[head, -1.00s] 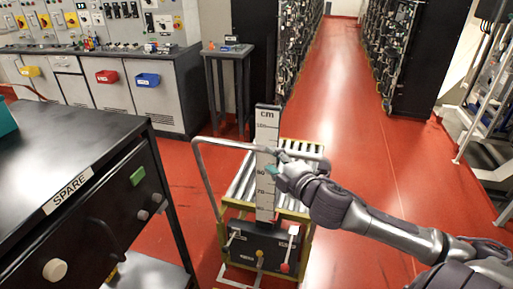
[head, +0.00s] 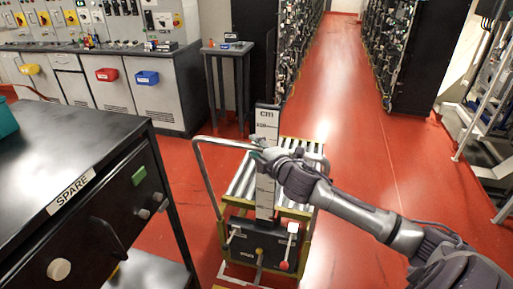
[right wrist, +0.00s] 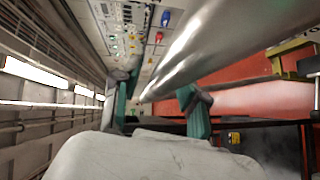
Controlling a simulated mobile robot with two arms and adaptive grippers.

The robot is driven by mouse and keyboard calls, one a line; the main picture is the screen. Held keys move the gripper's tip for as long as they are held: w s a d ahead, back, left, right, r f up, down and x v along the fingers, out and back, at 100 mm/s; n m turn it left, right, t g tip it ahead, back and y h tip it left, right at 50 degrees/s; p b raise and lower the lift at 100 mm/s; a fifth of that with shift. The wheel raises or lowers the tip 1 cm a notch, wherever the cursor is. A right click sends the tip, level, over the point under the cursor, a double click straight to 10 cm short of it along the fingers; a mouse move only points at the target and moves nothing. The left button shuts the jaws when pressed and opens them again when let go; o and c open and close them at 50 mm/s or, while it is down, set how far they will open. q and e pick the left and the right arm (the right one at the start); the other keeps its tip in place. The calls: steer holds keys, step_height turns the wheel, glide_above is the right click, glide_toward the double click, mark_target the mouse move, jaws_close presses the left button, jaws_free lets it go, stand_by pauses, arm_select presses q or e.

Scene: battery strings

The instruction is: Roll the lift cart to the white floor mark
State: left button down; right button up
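The lift cart (head: 232,241) stands upright on the red floor in the head view, with a roller top, a grey tube handle (head: 206,182) and an upright cm scale (head: 266,125). My right gripper (head: 262,154) is at the handle's top bar, in front of the scale. In the right wrist view its two green-padded fingers (right wrist: 160,105) stand apart, with the bar (right wrist: 205,45) running between or just beyond them; firm contact is not clear. Pale lines lie on the floor at the cart's near end, but I cannot tell whether they are the white floor mark. My left gripper is out of view.
A black SPARE cabinet (head: 75,150) stands close at the left of the cart. A small grey table (head: 228,50) and control desks are behind it. Battery racks (head: 405,60) line a clear red aisle (head: 335,75) ahead. A metal ladder frame (head: 490,100) is at the right.

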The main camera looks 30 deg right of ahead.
jaws_close()
steer(key=shift+s+a+f+p, duration=0.1)
steer(key=shift+s+a+p, duration=0.15)
steer(key=shift+a+p, duration=0.2)
steer(key=shift+s+a, duration=0.4)
steer(key=shift+o, duration=0.3)
jaws_free()
steer(key=shift+s+a, duration=0.15)
steer(key=shift+s, duration=0.05)
steer(key=shift+o, duration=0.7)
steer(key=shift+w+d, duration=0.2)
